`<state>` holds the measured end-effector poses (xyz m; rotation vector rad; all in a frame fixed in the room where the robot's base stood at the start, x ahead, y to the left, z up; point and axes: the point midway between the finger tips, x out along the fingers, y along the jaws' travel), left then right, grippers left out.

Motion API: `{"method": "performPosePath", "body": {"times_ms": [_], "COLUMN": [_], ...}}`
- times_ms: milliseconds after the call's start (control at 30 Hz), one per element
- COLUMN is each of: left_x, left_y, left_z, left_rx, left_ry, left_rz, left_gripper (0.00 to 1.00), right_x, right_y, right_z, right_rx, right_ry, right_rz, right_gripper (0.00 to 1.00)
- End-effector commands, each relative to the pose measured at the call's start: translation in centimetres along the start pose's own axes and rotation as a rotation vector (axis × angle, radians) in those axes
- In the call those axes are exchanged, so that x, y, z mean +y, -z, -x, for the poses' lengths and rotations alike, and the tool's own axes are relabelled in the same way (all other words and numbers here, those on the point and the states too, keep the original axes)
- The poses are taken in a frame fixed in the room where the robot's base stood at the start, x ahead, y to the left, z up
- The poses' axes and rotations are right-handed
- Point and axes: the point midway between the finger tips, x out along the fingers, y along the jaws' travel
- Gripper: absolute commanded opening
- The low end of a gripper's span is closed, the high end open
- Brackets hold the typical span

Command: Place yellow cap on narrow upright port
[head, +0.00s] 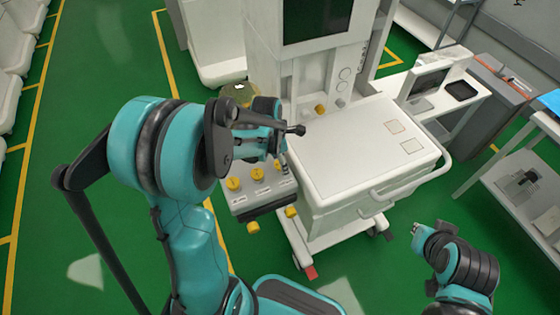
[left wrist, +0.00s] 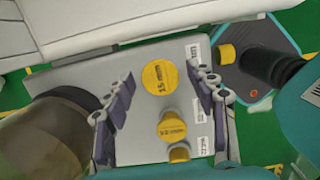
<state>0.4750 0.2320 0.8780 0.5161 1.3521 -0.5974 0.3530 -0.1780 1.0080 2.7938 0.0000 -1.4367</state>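A grey panel (head: 262,192) on the side of the white cart carries a row of round yellow caps. In the left wrist view, a large yellow cap marked 15 mm (left wrist: 160,77), a yellow cap marked 22 mm (left wrist: 173,127) and a third yellow piece (left wrist: 180,153) stand in line beside white labels. My left gripper (head: 285,146) is over the panel. Its two fingers (left wrist: 160,72) are spread on either side of the cap row, holding nothing. I cannot pick out the narrow upright port. My right gripper (head: 416,230) is at lower right, too small to read.
A trolley with a screen (head: 428,82) and a grey shelf (head: 500,175) stand at right.

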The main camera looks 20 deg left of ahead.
Motion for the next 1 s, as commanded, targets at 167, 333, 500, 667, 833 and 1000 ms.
{"method": "performPosePath", "body": {"times_ms": [167, 333, 500, 667, 833, 1000], "left_x": [0.0, 0.0, 0.0, 0.0, 0.0, -0.6], "left_y": [0.0, -0.1, -0.1, -0.1, -0.1, 0.0], "left_z": [0.2, 2.2, 6.1, 9.5, 11.7, 12.9], "left_rx": [0.0, 0.0, 0.0, 0.0, 0.0, -0.007], "left_ry": [0.0, 0.0, 0.0, 0.0, 0.0, -0.015], "left_rz": [0.0, 0.001, 0.002, 0.001, 0.0, -0.079], "left_gripper": [0.56, 0.56, 0.56, 0.56, 0.56, 0.56], "right_x": [0.0, 0.0, 0.0, 0.0, 0.0, 0.0], "right_y": [0.1, 0.7, 1.6, 2.3, 2.7, 2.7], "right_z": [0.1, 0.9, 2.2, 3.2, 3.7, 3.8], "right_rx": [0.0, 0.0, 0.0, 0.0, 0.0, 0.0], "right_ry": [0.0, 0.0, 0.0, 0.0, 0.0, 0.0], "right_rz": [0.0, 0.0, 0.0, 0.0, 0.0, 0.0], "right_gripper": [0.0, 0.0, 0.0, 0.0, 0.0, 0.0]}}
